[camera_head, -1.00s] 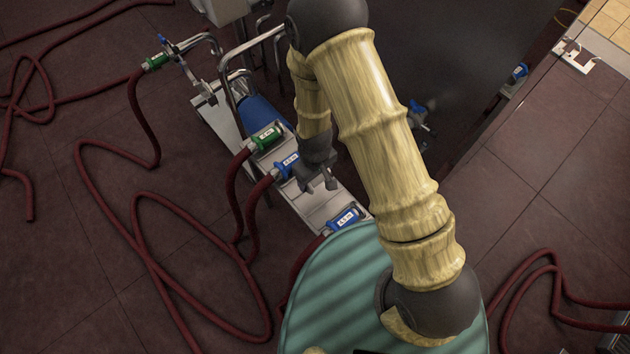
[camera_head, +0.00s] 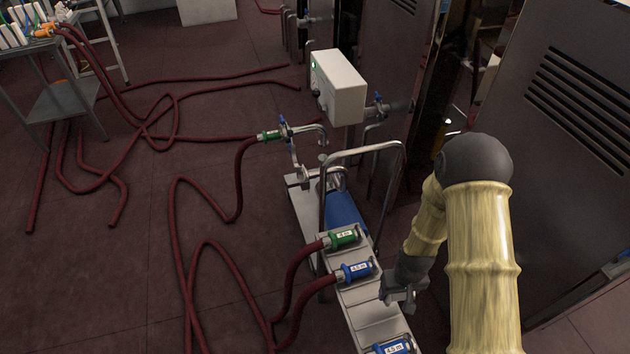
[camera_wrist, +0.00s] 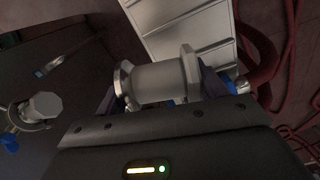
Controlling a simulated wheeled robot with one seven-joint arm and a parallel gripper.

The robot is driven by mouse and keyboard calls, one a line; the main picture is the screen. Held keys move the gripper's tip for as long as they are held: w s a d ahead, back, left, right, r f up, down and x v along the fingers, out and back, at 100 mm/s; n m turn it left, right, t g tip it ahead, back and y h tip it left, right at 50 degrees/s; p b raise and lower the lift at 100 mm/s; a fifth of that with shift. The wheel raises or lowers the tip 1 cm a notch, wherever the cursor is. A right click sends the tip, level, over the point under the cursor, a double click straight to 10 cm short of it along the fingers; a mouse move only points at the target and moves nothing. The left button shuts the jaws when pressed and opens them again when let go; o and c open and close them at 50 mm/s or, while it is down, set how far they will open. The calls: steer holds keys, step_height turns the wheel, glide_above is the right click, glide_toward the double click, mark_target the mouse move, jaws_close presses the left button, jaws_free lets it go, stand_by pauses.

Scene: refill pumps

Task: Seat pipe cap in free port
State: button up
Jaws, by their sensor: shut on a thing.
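My gripper (camera_head: 400,294) hangs beside the pump trolley's stepped rack in the head view. In the wrist view it is shut on a grey metal pipe cap (camera_wrist: 160,82), a short cylinder with a flange at each end, lying across between the fingers. In the head view the cap is too small and dark to make out clearly. A pipe end with a blue valve handle (camera_head: 377,98) projects from the dark cabinet; I cannot tell whether it is the free port. In the wrist view a grey pipe fitting (camera_wrist: 42,106) with blue parts lies to the left, apart from the cap.
The trolley rack (camera_head: 372,310) carries a green hose coupling (camera_head: 342,238) and blue couplings (camera_head: 358,270). A bent metal handrail (camera_head: 385,150), a white control box (camera_head: 338,85) and dark cabinets (camera_head: 585,120) stand close. Red hoses (camera_head: 180,255) loop over the floor at left.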

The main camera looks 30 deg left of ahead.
steer(key=w+d+f+m+p, duration=0.2)
steer(key=d+f+m, duration=0.1)
steer(key=d, duration=0.6)
steer(key=w+d+f+m+p, duration=0.2)
steer(key=w+d+f+m, duration=0.1)
steer(key=d, duration=0.5)
steer(key=shift+d+m+p, duration=0.35)
steer(key=shift+m, duration=0.35)
